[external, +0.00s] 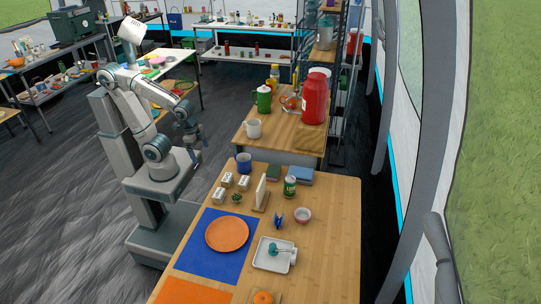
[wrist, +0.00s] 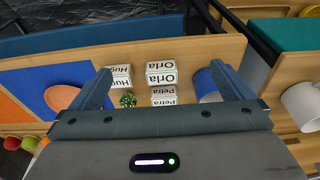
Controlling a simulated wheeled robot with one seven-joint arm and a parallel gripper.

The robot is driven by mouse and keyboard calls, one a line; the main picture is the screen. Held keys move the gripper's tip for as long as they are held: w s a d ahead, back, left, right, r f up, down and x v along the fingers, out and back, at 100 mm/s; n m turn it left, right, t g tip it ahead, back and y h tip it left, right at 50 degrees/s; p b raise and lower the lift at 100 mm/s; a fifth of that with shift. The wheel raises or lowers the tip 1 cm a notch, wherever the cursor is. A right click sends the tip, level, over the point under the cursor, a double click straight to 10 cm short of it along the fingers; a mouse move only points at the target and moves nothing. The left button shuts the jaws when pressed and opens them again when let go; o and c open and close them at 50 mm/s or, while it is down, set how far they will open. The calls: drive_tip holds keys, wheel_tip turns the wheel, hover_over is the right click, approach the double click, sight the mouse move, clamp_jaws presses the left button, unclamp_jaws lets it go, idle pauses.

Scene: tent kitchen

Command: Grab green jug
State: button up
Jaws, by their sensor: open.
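The green jug (external: 263,99) stands upright on the far wooden table (external: 242,138), behind a white mug (external: 253,128) and left of a big red container (external: 314,98). I cannot make out the jug in the wrist view. My gripper (external: 197,141) is in the air left of the tables, lower and nearer the camera than the jug and well apart from it. In the wrist view my gripper (wrist: 165,88) has its two fingers wide apart, with nothing held between them.
The near table (external: 325,230) bears name blocks (external: 227,180), a blue mug (external: 244,163), a green can (external: 290,186), an orange plate (external: 227,233) and a white tray (external: 262,262). A yellow-topped bottle (external: 274,76) stands behind the jug. A shelf rack rises behind.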

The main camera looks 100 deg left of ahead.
drive_tip(key=w+a+r+p, duration=0.8)
drive_tip(key=w+a+r, duration=0.5)
drive_tip(key=w+a, duration=0.4)
drive_tip(key=r+t+p, duration=0.2)
drive_tip(key=p, duration=0.8)
hover_over(262, 89)
drive_tip(key=s, duration=0.3)
drive_tip(key=shift+m+t, duration=0.3)
drive_tip(key=x, duration=0.5)
drive_tip(key=p+x, duration=0.1)
drive_tip(key=x, duration=0.2)
drive_tip(key=shift+s+a+f, duration=0.15)
drive_tip(key=shift+a+f, duration=0.1)
drive_tip(key=shift+f, duration=0.1)
drive_tip(key=shift+s+p+x, duration=0.15)
drive_tip(key=shift+p+x, duration=0.4)
drive_tip(key=shift+x, duration=0.8)
drive_tip(key=shift+s+p+x, duration=0.1)
drive_tip(key=shift+p+x, duration=0.45)
drive_tip(key=shift+x, duration=0.75)
drive_tip(key=shift+f, duration=0.1)
drive_tip(key=c, duration=1.7)
